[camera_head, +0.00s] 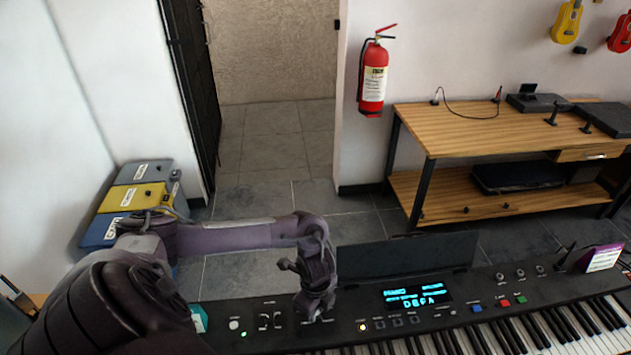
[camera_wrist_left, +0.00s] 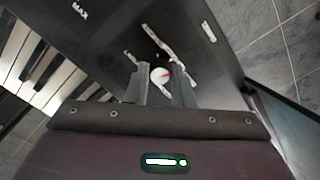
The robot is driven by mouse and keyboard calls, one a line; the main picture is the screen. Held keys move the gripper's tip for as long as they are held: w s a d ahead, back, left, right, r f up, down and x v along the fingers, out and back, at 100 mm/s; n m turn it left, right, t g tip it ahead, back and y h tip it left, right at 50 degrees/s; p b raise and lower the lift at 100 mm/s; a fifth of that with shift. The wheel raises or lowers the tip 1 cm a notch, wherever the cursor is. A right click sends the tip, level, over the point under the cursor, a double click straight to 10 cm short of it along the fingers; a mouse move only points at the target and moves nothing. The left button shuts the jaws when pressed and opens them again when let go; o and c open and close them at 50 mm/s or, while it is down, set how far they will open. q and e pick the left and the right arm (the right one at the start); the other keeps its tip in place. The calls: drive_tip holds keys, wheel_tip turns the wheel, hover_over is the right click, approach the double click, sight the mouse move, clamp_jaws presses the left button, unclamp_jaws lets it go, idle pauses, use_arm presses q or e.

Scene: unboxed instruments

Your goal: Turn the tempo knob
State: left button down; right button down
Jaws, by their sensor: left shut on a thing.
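The black keyboard (camera_head: 330,338) runs along the bottom of the head view, its lit display (camera_head: 417,294) right of my left arm. My left gripper (camera_head: 316,308) points down onto the panel at the keyboard's left part. In the left wrist view, its two fingers (camera_wrist_left: 161,90) are on either side of a small round pale knob with a red mark, the tempo knob (camera_wrist_left: 160,75), and are shut on it. White marks lie on the panel around the knob. In the head view my gripper hides the knob. My right gripper is not in view.
The dark music rest (camera_head: 408,260) stands behind the display, close to my left gripper. A white knob (camera_head: 234,324) and small buttons sit nearby on the panel. A wooden workbench (camera_head: 470,130) and stacked bins (camera_head: 130,197) stand farther back.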

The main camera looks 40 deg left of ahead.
use_arm(q)
drive_tip(key=m+b, duration=0.1)
drive_tip(key=m, duration=0.3)
drive_tip(key=shift+w+m+b, duration=0.1)
drive_tip(key=shift+m+b, duration=0.2)
drive_tip(key=shift+b, duration=0.05)
drive_tip(key=shift+m+b, duration=0.6)
drive_tip(key=shift+m, duration=0.8)
drive_tip(key=c, duration=1.3)
unclamp_jaws()
drive_tip(key=shift+o, duration=0.2)
drive_tip(key=shift+r, duration=0.3)
wheel_tip(320, 180, up, 7)
drive_tip(key=shift+r+p, duration=0.15)
drive_tip(key=shift+p, duration=0.4)
